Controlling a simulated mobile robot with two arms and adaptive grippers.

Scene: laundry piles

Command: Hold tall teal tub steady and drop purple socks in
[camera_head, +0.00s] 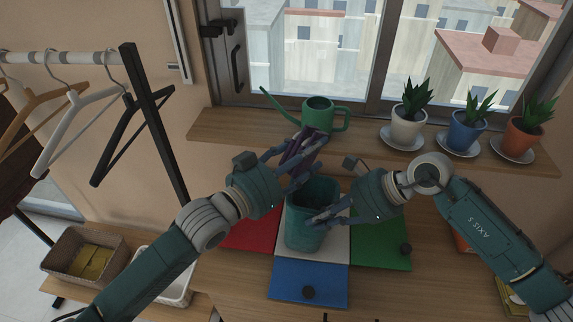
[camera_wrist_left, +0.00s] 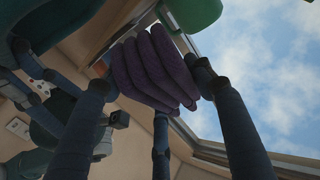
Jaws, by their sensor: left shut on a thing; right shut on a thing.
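The tall teal tub (camera_head: 303,236) stands upright on a white panel on the table. My right gripper (camera_head: 322,212) is shut on the tub's right side near the rim, and its fingers cover part of the wall. My left gripper (camera_head: 296,158) is higher up and is shut on the purple socks (camera_head: 299,146), above and behind the tub's opening. Its fingers partly hide the socks in the head view. The socks also show in the left wrist view (camera_wrist_left: 150,72) as a folded, ribbed bundle between the fingers.
Red (camera_head: 250,232), green (camera_head: 385,252) and blue (camera_head: 290,285) panels surround the tub. A green watering can (camera_head: 318,112) stands on the shelf behind the socks, with potted plants (camera_head: 408,128) to its right. A wicker basket (camera_head: 62,275) is at the lower left.

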